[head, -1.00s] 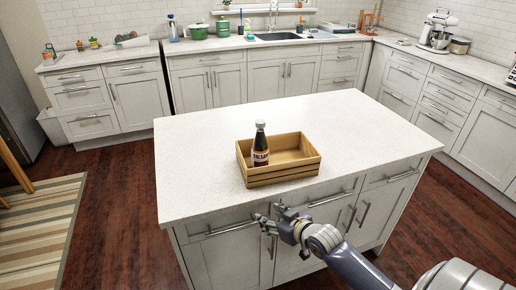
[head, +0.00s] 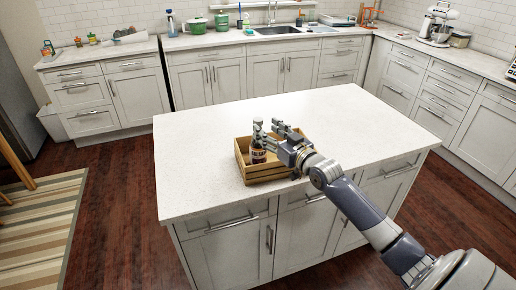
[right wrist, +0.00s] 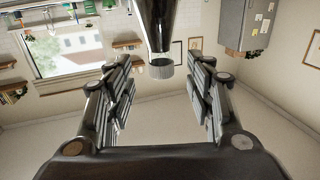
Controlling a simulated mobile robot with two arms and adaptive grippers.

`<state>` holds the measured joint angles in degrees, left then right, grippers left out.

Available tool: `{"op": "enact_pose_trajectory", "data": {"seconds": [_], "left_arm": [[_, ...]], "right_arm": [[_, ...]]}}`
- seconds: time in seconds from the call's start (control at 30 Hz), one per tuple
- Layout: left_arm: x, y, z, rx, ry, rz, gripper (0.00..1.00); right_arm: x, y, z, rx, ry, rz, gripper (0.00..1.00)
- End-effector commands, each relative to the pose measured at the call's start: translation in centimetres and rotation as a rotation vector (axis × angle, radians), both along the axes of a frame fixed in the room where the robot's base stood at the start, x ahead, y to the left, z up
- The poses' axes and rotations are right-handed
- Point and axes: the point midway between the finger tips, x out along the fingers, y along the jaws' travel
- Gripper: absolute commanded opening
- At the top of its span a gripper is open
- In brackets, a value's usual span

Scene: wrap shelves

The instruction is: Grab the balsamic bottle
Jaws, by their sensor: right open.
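The balsamic bottle (head: 258,152) is dark with a light label and a pale cap. It stands upright in the left part of a wooden crate (head: 270,174) on the white island. My right gripper (head: 266,128) is open at the bottle's upper part, and its fingers hide some of the bottle and crate. Whether a finger touches the bottle cannot be told. My left gripper is not in view.
The white island top (head: 340,112) is clear around the crate. Back counters hold a green pot (head: 198,26), a sink (head: 278,30) and a stand mixer (head: 436,25). A striped rug (head: 40,225) lies on the floor at the left.

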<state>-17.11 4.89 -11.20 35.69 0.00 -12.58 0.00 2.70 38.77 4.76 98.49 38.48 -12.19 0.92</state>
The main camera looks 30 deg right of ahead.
Motion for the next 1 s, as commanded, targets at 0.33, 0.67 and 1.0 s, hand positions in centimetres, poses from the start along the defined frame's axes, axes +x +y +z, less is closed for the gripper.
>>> {"op": "enact_pose_trajectory", "data": {"seconds": [0.33,0.67,1.0], "left_arm": [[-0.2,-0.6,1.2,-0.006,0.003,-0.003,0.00],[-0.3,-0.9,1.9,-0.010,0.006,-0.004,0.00],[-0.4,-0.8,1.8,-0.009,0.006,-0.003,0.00]], "right_arm": [[2.5,0.1,0.4,-0.001,0.000,-0.001,0.49],[5.6,0.2,0.0,-0.001,0.002,0.000,0.49],[5.7,0.2,-0.1,-0.001,0.002,-0.001,0.34]]}}
